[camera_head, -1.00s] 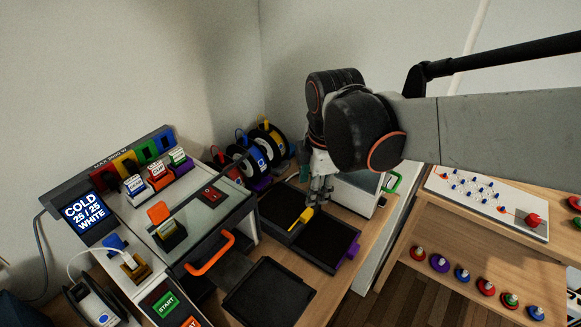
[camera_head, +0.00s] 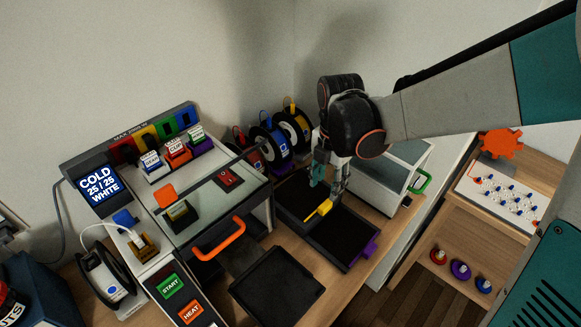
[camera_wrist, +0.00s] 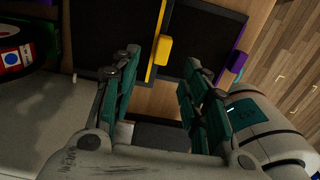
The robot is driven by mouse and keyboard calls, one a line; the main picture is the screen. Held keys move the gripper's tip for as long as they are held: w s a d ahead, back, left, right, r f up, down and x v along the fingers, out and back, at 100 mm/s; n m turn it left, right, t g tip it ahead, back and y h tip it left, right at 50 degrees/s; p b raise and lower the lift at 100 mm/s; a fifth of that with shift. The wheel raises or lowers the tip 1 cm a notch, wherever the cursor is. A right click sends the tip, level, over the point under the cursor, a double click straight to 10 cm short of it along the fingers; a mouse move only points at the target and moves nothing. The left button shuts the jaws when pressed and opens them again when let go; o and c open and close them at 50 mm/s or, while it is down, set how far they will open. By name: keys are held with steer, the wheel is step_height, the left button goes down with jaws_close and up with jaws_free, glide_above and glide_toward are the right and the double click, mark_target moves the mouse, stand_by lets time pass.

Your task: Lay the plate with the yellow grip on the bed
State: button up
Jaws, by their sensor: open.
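The yellow grip (camera_head: 319,209) sits on the near edge of a dark plate (camera_head: 296,190). That plate lies flat at the far end of a black rack. In the wrist view, the yellow grip (camera_wrist: 163,50) shows between my fingertips, on the edge of the dark plate (camera_wrist: 112,32). My gripper (camera_head: 329,183) is open and empty, pointing down above the grip, apart from it; its two fingers also show in the wrist view (camera_wrist: 162,62). A flat black square platform (camera_head: 277,286), seemingly the bed, sits in front of the printer.
A second dark plate (camera_head: 338,238) with a purple grip (camera_head: 370,250) lies beside the first. The printer's orange handle (camera_head: 219,240) stands left of the rack. Spools (camera_head: 271,146) stand behind, and a glass-topped box (camera_head: 400,170) with a green handle is on the right.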

mark_target(325, 204)
step_height(325, 204, down, 9)
steer(key=b, duration=0.3)
steer(key=shift+s+d+r, duration=0.1)
steer(key=shift+s+r, duration=0.05)
steer(key=shift+r, duration=0.1)
jaws_close()
